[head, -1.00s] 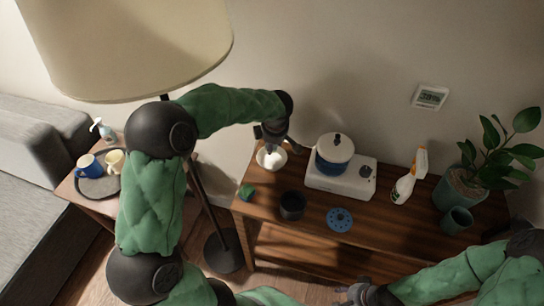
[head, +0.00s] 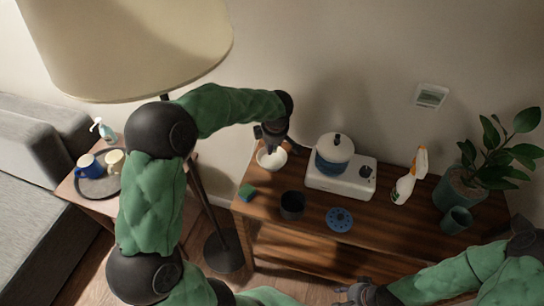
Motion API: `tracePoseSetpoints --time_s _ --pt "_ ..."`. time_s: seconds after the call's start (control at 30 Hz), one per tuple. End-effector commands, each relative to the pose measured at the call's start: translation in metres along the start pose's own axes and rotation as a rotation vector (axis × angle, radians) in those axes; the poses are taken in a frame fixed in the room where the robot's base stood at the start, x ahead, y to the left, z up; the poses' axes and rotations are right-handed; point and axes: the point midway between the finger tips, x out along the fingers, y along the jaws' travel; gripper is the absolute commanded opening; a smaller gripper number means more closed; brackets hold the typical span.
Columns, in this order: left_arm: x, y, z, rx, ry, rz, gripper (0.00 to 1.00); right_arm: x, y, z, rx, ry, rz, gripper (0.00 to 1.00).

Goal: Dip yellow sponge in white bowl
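The white bowl (head: 264,164) stands at the left back of the wooden table. My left gripper (head: 271,151) points down over the bowl, its fingertips at or just inside the rim. Whether its fingers are shut, and on what, is too small to see. I cannot make out a yellow sponge; the bowl's inside is partly hidden by the gripper. A small green block (head: 247,193) lies in front of the bowl, at the table's left edge. My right gripper (head: 350,292) is low at the bottom, in front of the table, its fingers unclear.
A white hot plate (head: 341,180) with a blue pot (head: 334,158) stands right of the bowl. A dark cup (head: 293,205) and a blue disc (head: 340,219) lie in front. A spray bottle (head: 405,187), a potted plant (head: 462,187) and a green cup (head: 456,220) stand at right.

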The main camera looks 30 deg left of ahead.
Motion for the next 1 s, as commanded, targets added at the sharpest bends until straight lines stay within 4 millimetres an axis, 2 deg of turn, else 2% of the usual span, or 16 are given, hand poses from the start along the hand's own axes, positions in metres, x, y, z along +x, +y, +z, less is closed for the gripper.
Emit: tracePoseSetpoints --time_s 0.27,0.73,1.0 --pt "-0.003 0.001 0.000 0.000 0.000 0.001 0.14 -0.001 0.000 0.000 0.000 0.000 0.000 0.40" --pt "-0.037 0.011 -0.005 0.000 -0.001 0.001 0.14 -0.014 -0.005 0.001 0.000 0.000 0.000 0.40" --pt "-0.038 0.011 -0.005 0.000 0.000 0.000 0.14 -0.013 -0.005 0.001 0.000 0.000 0.000 0.40"
